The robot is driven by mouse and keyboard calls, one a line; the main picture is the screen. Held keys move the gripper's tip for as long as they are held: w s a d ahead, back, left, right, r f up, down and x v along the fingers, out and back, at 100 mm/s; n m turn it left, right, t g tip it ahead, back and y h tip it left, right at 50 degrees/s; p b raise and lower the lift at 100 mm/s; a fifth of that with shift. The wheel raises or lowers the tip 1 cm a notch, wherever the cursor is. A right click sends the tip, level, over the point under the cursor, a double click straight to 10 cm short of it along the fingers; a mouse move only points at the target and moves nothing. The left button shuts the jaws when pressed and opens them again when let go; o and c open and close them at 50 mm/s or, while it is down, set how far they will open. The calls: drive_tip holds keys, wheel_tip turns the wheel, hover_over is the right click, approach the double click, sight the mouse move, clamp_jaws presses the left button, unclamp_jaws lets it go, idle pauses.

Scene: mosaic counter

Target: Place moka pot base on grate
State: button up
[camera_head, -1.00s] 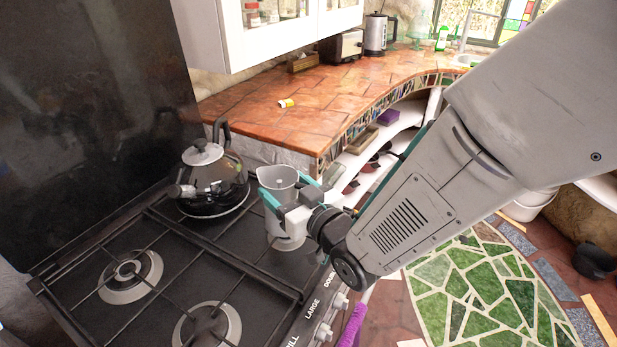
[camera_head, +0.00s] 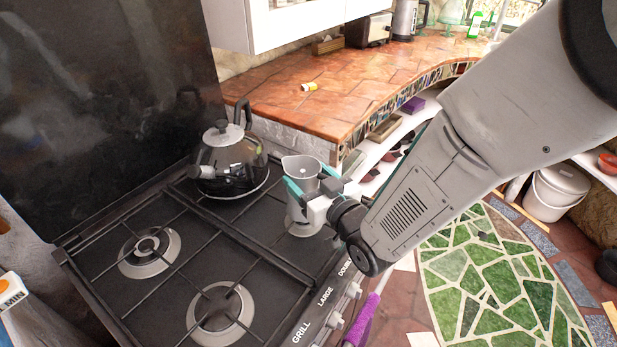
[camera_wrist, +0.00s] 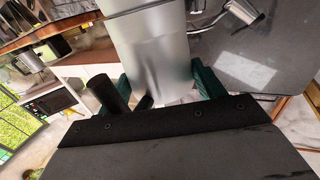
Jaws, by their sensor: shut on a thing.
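The moka pot base (camera_head: 301,172) is a grey metal vessel with an open top and a small spout. It is upright at the stove's right side, over the near-right part of the grate (camera_head: 213,219). My gripper (camera_head: 311,186) is shut on it from the right, with teal fingers on its sides. In the wrist view the moka pot base (camera_wrist: 150,55) fills the space between the fingers (camera_wrist: 168,88). I cannot tell whether its bottom touches the grate.
A dark kettle (camera_head: 228,165) stands on the back-right of the stove. Two burners (camera_head: 150,252) at the left are bare. Knobs (camera_head: 343,312) line the front edge. A tiled counter (camera_head: 320,95) lies behind, with a small yellow-and-white item (camera_head: 309,87).

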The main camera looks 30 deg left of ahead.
drive_tip(key=o, duration=1.5)
drive_tip(key=shift+f, duration=0.1)
drive_tip(key=shift+o, duration=0.2)
